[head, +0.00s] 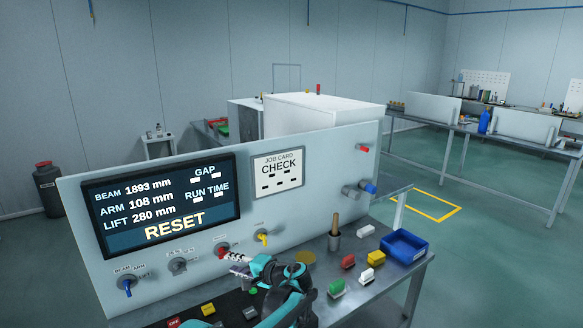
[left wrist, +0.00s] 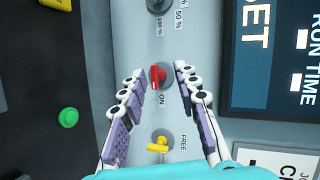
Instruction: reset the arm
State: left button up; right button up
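The upright panel (head: 330,165) carries a screen (head: 165,205) reading BEAM 1893 mm, ARM 108 mm, LIFT 280 mm and RESET. Below it is a row of knobs: a blue-handled selector (head: 128,287) labelled BEAM, ARM and LIFT, a grey knob (head: 178,266), a red knob (head: 222,251) and a yellow knob (head: 262,238). My left gripper (head: 236,262) is at the red knob. In the left wrist view, my left gripper (left wrist: 159,70) is open, its fingers on either side of the red knob (left wrist: 157,77), apparently not touching it. ON and FREE labels show there. My right gripper is out of view.
A job card reading CHECK (head: 278,174) is on the panel. A green button (left wrist: 68,117) lies left in the wrist view.

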pick_arm(q)
jog(key=s+a+r+n+g+h, duration=0.1)
jog(key=s+a+r+h, duration=0.15)
jog(key=s, duration=0.75)
jog(key=s+a+r+n+g+h, duration=0.15)
jog(key=s+h, duration=0.25)
jog(key=s, duration=0.6)
jog(key=s+d+f+n+h, duration=0.1)
jog(key=s+d+f+h, duration=0.1)
jog(key=s, duration=0.7)
jog(key=s+d+f+n+t+h, duration=0.1)
jog(key=s+d+f+n+h, duration=0.1)
jog(key=s, duration=0.7)
notch_tip(320, 180, down, 2)
jog(key=shift+s+d+f+h, duration=0.25)
jog(key=shift+s+h, duration=0.15)
jog(key=shift+h, duration=0.35)
jog(key=shift+n, duration=0.25)
